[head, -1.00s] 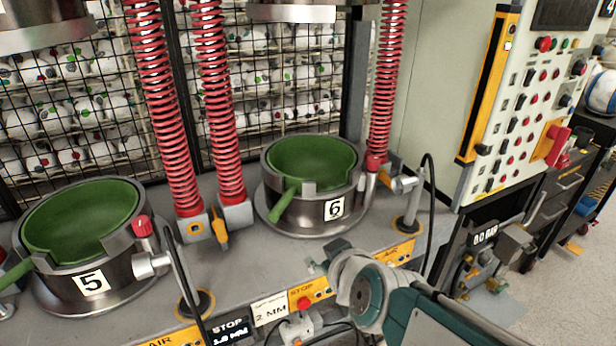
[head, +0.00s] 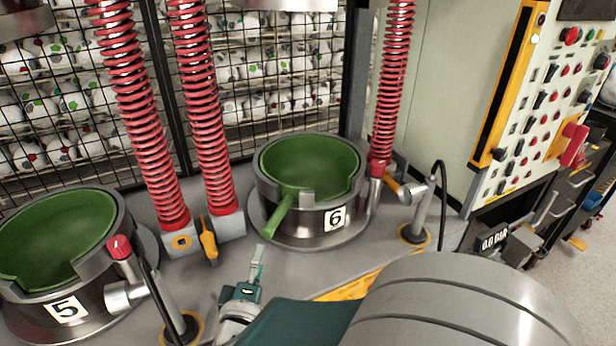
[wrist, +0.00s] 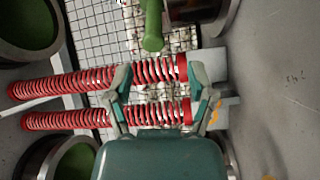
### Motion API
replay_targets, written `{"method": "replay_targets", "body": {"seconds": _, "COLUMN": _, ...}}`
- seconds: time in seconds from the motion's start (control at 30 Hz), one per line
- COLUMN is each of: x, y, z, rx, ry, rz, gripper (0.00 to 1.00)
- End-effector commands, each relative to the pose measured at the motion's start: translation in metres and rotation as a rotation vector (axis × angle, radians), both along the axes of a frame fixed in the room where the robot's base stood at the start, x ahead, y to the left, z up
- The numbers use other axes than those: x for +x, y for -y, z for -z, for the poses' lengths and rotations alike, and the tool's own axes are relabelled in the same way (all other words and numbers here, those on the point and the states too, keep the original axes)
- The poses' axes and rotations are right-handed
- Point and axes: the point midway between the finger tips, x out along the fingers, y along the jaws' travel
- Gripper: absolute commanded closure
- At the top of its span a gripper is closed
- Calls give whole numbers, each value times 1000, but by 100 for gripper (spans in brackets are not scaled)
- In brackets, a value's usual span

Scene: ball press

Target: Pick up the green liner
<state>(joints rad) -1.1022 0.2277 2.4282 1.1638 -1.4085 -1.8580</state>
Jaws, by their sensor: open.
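A green liner (head: 312,165) sits in the metal cup (head: 318,222) marked 6. Its green handle (head: 278,214) sticks out through a gap in the cup's rim toward the front left. Another green liner (head: 55,240) sits in the cup (head: 85,292) marked 5 at the left. My gripper (head: 258,258) is just in front of and below the handle of the cup 6 liner, apart from it. In the wrist view my gripper (wrist: 160,74) has its two fingers spread with nothing between them. A green handle (wrist: 153,25) shows beyond the fingertips there.
Red coil springs (head: 205,110) stand behind and left of cup 6. A valve post (head: 418,215) stands at its right, and another (head: 178,325) beside cup 5. A yellow-handled lever (head: 208,240) is between the cups. A control panel (head: 545,110) is at the right.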

Motion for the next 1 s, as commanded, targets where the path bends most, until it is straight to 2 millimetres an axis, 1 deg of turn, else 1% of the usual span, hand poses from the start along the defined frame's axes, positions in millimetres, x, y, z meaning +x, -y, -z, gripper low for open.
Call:
{"method": "replay_targets", "body": {"seconds": 0.03, "x": 10, "y": 3, "z": -1, "rx": 2, "ry": 0, "rz": 6, "gripper": 29}}
{"method": "replay_targets", "body": {"seconds": 0.13, "x": 27, "y": 2, "z": -1, "rx": 2, "ry": -1, "rz": 5, "gripper": 29}}
{"method": "replay_targets", "body": {"seconds": 0.2, "x": 35, "y": 1, "z": -1, "rx": 1, "ry": 0, "rz": 3, "gripper": 29}}
{"method": "replay_targets", "body": {"seconds": 0.37, "x": 47, "y": -1, "z": -2, "rx": 0, "ry": -1, "rz": 1, "gripper": 29}}
{"method": "replay_targets", "body": {"seconds": 0.63, "x": 86, "y": 4, "z": -7, "rx": 2, "ry": -1, "rz": 2, "gripper": 29}}
{"method": "replay_targets", "body": {"seconds": 0.77, "x": 93, "y": 5, "z": -8, "rx": 3, "ry": -1, "rz": 0, "gripper": 29}}
{"method": "replay_targets", "body": {"seconds": 0.97, "x": 93, "y": 4, "z": -8, "rx": 2, "ry": -1, "rz": -1, "gripper": 29}}
{"method": "replay_targets", "body": {"seconds": 1.0, "x": 93, "y": 3, "z": -8, "rx": 2, "ry": -1, "rz": -1, "gripper": 47}}
